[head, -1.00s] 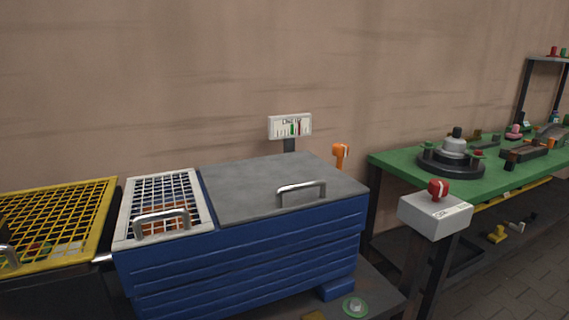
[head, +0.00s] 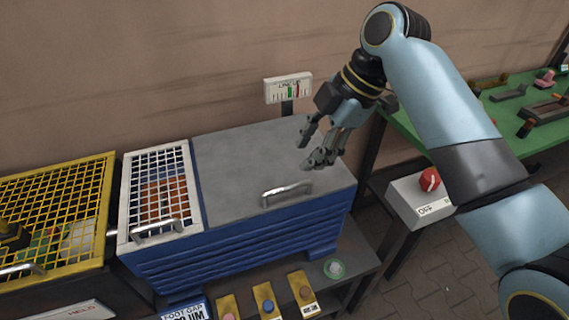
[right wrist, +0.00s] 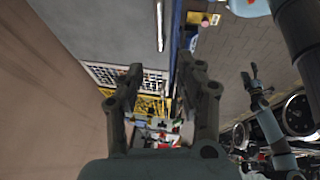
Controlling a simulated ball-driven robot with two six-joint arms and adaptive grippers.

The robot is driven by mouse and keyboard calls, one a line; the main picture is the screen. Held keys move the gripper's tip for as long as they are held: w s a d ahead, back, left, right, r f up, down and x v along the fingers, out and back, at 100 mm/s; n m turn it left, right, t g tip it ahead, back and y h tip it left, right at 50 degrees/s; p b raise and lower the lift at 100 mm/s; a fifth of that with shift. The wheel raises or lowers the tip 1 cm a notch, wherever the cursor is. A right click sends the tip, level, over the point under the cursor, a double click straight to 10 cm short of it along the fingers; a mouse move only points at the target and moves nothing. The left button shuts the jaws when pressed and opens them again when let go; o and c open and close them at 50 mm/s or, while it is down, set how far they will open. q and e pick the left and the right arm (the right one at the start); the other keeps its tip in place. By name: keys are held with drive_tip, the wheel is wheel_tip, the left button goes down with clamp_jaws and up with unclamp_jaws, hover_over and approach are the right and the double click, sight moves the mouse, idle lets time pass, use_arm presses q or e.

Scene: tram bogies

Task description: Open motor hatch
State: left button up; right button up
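A grey flat lid (head: 235,160) with a metal bar handle (head: 287,192) covers the right part of a blue ribbed box (head: 235,250). It lies shut. A white-framed grid cover (head: 157,190) with its own handle (head: 158,230) lies closed on the left part. I cannot tell which of them is the motor hatch. My right gripper (head: 306,154) is open and empty above the grey lid, behind and right of its handle. The handle also shows in the right wrist view (right wrist: 160,25), ahead of the open fingers. My left gripper (right wrist: 250,78) appears small there, fingers apart, touching nothing.
A yellow mesh cover (head: 60,205) stands left of the blue box. A small gauge sign (head: 288,90) rises behind the lid. A grey post box with a red knob (head: 429,180) and a green bench (head: 500,115) stand right. Several coloured buttons (head: 265,300) are on the low front shelf.

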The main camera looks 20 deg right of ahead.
sight(285, 187)
drive_tip(key=x, duration=1)
drive_tip(key=shift+w+d+f+p, duration=0.1)
drive_tip(key=shift+d+f+p, duration=0.1)
drive_tip(key=shift+p, duration=0.1)
clamp_jaws()
